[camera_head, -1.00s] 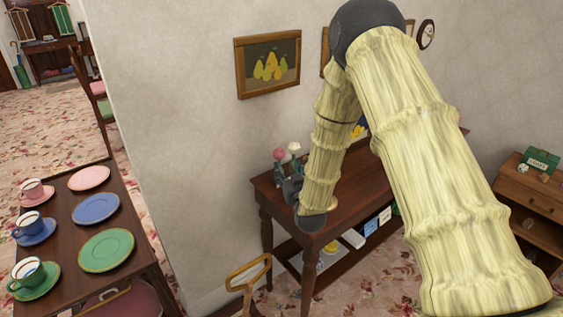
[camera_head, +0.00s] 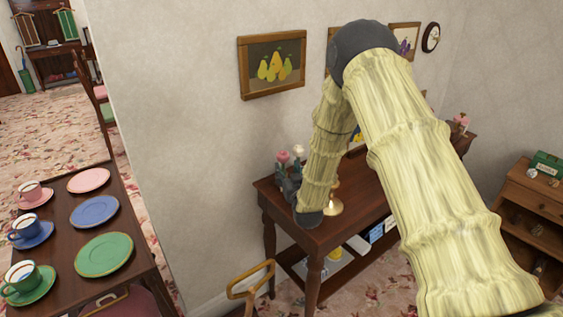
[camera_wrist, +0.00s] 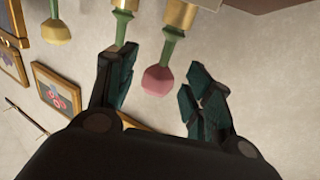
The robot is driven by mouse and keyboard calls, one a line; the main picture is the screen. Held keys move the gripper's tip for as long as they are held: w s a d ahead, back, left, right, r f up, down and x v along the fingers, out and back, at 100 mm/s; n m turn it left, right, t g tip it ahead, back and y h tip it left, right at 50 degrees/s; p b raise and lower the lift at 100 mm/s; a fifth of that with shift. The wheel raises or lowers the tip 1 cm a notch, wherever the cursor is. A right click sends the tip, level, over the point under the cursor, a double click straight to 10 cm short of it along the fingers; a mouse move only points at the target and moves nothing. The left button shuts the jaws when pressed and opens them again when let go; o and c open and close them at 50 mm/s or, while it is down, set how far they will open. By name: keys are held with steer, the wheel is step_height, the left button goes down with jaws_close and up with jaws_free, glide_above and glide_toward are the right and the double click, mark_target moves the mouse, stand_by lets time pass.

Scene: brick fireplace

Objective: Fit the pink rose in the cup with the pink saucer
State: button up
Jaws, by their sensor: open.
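The pink rose (camera_head: 283,157) stands at the left end of the dark side table, beside a white rose (camera_head: 298,150). In the wrist view the pink rose (camera_wrist: 157,82) hangs upside down on a green stem from a brass-coloured holder. My gripper (camera_wrist: 160,70) is open, with a finger on either side of the pink bloom; I cannot tell whether either touches it. In the head view my gripper (camera_head: 288,190) is dark and partly hidden by my arm. The pink cup (camera_head: 31,190) stands on the pink saucer (camera_head: 38,203) at the left table's far end.
The left table (camera_head: 139,215) also bears blue and green cups on saucers and pink, blue and green plates. A yellowish rose (camera_wrist: 56,31) shows in the wrist view. The wall is close behind.

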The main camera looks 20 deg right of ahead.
mark_target(283, 164)
steer(key=shift+w+f+p, duration=0.1)
steer(key=shift+w+p, duration=0.65)
steer(key=shift+w, duration=1.75)
steer(key=c, duration=0.8)
